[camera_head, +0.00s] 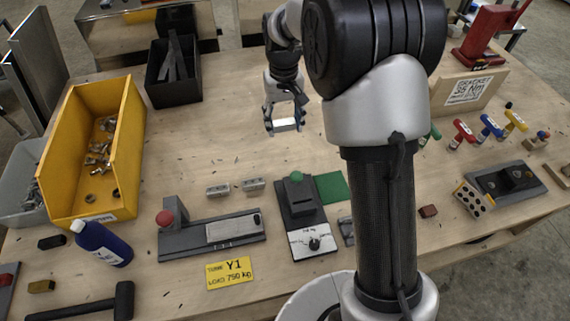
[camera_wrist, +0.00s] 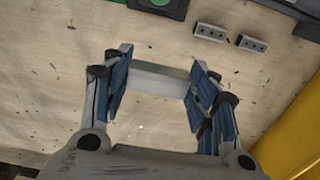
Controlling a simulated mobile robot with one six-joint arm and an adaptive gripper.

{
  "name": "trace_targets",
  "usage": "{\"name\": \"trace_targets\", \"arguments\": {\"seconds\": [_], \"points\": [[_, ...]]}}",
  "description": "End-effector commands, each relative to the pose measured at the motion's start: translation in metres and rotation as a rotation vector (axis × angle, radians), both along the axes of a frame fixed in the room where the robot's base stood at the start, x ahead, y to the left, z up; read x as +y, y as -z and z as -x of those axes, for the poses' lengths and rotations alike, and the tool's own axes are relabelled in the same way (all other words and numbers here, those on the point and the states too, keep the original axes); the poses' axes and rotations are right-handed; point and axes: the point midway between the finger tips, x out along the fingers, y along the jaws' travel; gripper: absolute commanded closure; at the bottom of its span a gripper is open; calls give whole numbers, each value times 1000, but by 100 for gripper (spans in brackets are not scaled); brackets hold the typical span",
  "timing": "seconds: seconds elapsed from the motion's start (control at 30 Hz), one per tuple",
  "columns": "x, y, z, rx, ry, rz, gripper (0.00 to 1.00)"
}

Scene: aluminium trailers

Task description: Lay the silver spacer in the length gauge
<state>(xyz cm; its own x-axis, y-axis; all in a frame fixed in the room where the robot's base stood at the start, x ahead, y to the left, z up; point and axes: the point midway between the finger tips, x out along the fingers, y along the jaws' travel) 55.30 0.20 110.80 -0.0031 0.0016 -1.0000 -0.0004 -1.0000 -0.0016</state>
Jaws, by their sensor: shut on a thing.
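My gripper (camera_head: 284,122) is raised over the back middle of the bench and is shut on a silver spacer (camera_wrist: 160,78). In the wrist view the spacer lies crosswise between the two blue-padded fingers. What looks like the length gauge (camera_head: 188,243) is a long grey fixture with a red ball knob at its left end and a paler plate on its bed. It stands at the front left of the bench, well apart from my gripper. At its right is another dark fixture (camera_head: 297,208) with a green knob and a dial.
Two small grey blocks with holes (camera_head: 218,190) lie behind the fixtures. A yellow bin (camera_head: 70,150) of metal parts stands at the left, with a blue bottle (camera_head: 103,244) in front. A green mat (camera_head: 333,187) lies beside the dial fixture. The bench middle is mostly clear.

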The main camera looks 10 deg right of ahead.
Motion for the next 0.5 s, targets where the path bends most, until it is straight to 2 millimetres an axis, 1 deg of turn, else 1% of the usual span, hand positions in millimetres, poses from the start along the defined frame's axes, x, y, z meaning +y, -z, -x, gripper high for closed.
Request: {"name": "trace_targets", "arguments": {"seconds": [0.07,0.17,0.5], "points": [[1,-3,-6,1,-1,0,66],[1,11,-7,5,-1,0,66],[1,103,-6,5,0,0,66]]}}
